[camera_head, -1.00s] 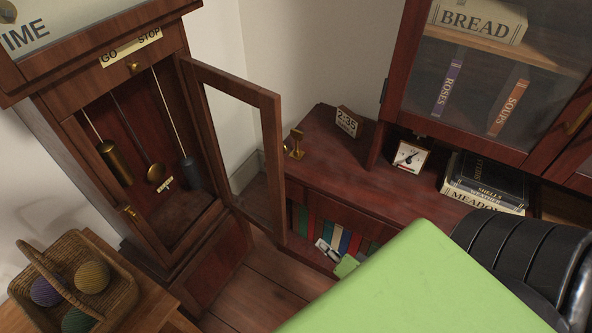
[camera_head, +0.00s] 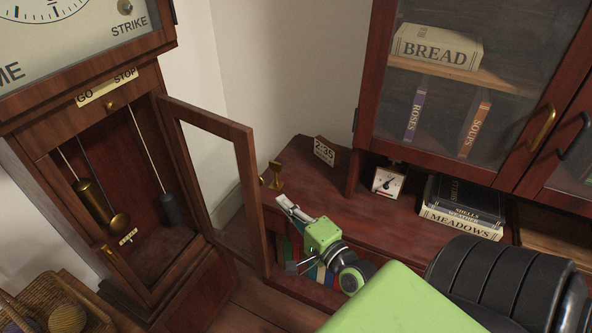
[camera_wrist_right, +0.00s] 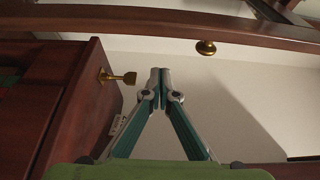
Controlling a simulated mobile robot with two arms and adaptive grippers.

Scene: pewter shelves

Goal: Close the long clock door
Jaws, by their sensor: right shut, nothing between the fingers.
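The long clock door (camera_head: 249,190), a dark wooden frame with a glass pane, stands open, swung out from the right side of the clock case (camera_head: 200,285). Its brass knob (camera_head: 262,181) shows just past the free edge; in the right wrist view the knob (camera_wrist_right: 206,47) hangs by the frame rail, ahead and slightly right of the fingertips. My right gripper (camera_head: 281,200) is shut and empty, just right of the door's free edge; its fingertips (camera_wrist_right: 160,72) meet in the right wrist view. No contact with the door is clear. My left gripper is not in view.
Right of the door stands a low red-brown cabinet (camera_head: 330,205) with a brass fitting (camera_head: 277,174) near the fingers. It bears a small clock block (camera_head: 324,151), a dial (camera_head: 388,182) and books (camera_head: 460,222). Pendulum and weights (camera_head: 92,200) hang inside the case. A basket (camera_head: 85,300) is lower left.

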